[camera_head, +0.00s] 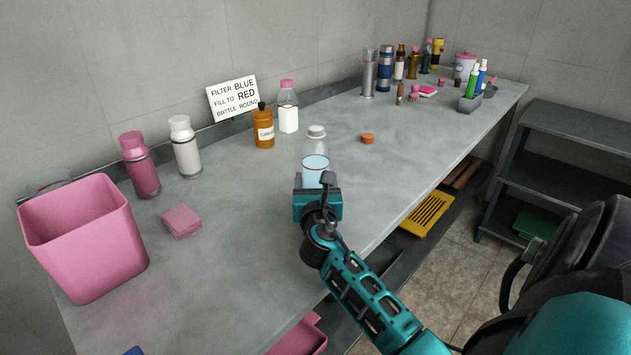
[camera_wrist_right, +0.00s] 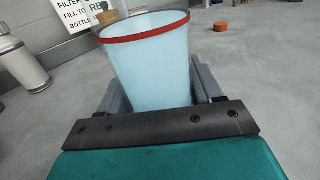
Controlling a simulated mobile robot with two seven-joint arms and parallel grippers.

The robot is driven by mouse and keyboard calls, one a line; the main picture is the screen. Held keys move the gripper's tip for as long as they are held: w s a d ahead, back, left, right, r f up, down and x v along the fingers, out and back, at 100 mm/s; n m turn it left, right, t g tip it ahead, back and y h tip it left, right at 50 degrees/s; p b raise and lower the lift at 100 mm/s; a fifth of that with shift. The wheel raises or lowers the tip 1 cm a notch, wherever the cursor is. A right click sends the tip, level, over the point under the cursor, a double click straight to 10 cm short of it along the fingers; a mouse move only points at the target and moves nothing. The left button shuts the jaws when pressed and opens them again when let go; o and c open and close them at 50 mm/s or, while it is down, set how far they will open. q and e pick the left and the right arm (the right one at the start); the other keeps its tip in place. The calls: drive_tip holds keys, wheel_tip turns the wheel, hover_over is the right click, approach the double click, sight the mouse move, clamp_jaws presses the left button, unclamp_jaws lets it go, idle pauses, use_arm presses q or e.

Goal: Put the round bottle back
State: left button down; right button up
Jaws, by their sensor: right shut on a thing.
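The round bottle (camera_head: 315,167) is clear, with light blue liquid in its lower part and a pale top. In the right wrist view the bottle (camera_wrist_right: 152,65) shows a red ring around it at the liquid's level. My right gripper (camera_head: 318,190) is shut around its lower body, with a finger on each side. The bottle looks upright; whether its base touches the counter is hidden by the gripper. A sign (camera_head: 232,98) reads "FILTER BLUE, FILL TO RED, BOTTLE ROUND". My left gripper is not in view.
On the grey counter (camera_head: 250,230) stand a brown bottle (camera_head: 263,128), a pink-capped bottle (camera_head: 288,108), pink and white flasks, and a pink bin (camera_head: 85,240). An orange cap (camera_head: 367,138) lies right of the round bottle. Several bottles crowd the far end.

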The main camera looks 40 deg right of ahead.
drive_tip(key=o, duration=1)
drive_tip(key=shift+f, duration=0.1)
drive_tip(key=shift+o, duration=0.2)
drive_tip(key=v, duration=0.6)
drive_tip(key=p+v, duration=0.1)
drive_tip(key=v, duration=0.5)
drive_tip(key=shift+r, duration=0.2)
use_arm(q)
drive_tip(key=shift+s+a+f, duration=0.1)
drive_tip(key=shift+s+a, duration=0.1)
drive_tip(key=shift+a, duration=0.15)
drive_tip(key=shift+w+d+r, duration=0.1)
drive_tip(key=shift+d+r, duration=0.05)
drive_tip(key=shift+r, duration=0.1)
use_arm(e)
drive_tip(key=shift+a, duration=0.1)
